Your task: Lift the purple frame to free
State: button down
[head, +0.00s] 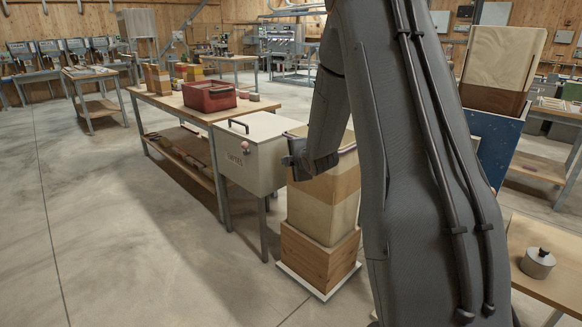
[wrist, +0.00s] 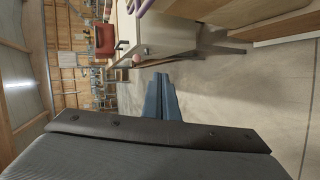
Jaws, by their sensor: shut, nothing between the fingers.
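A purple edge, the visible part of the purple frame (wrist: 143,6), shows at the top of the wrist view. In the head view, a thin purplish line (head: 348,149) runs along the top rim of a tall stacked box (head: 322,205); most of that rim is hidden by my arm. My gripper (head: 289,161) is beside the upper left of this stack. In the wrist view my gripper's fingers (wrist: 162,80) are together and empty, pointing over open floor, apart from the purple edge.
A white lidded cabinet (head: 255,150) stands left of the stack. Behind it a wooden table (head: 170,103) holds a red crate (head: 209,96). A wooden table (head: 548,280) with a metal weight (head: 538,263) is at right. Floor at left is clear.

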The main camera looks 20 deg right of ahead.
jog(key=w+d+f+n+t+y+b, duration=0.2)
jog(key=d+f+n+b, duration=0.3)
jog(key=n, duration=0.3)
jog(key=w+d+f+n+t+y+b, duration=0.3)
jog(key=w+d+f+n+t+b, duration=0.1)
jog(key=n, duration=0.5)
notch_tip(320, 180, down, 3)
jog(key=shift+w+d+r+t+y+b, duration=0.2)
jog(key=shift+w+d+t+y+b, duration=0.15)
jog(key=shift+d+t+b, duration=0.65)
jog(key=shift+w+d, duration=0.15)
jog(key=w+r, duration=0.6)
jog(key=w, duration=0.3)
jog(key=shift+w+a+r, duration=0.15)
jog(key=shift+w+a, duration=0.1)
jog(key=shift+a, duration=0.15)
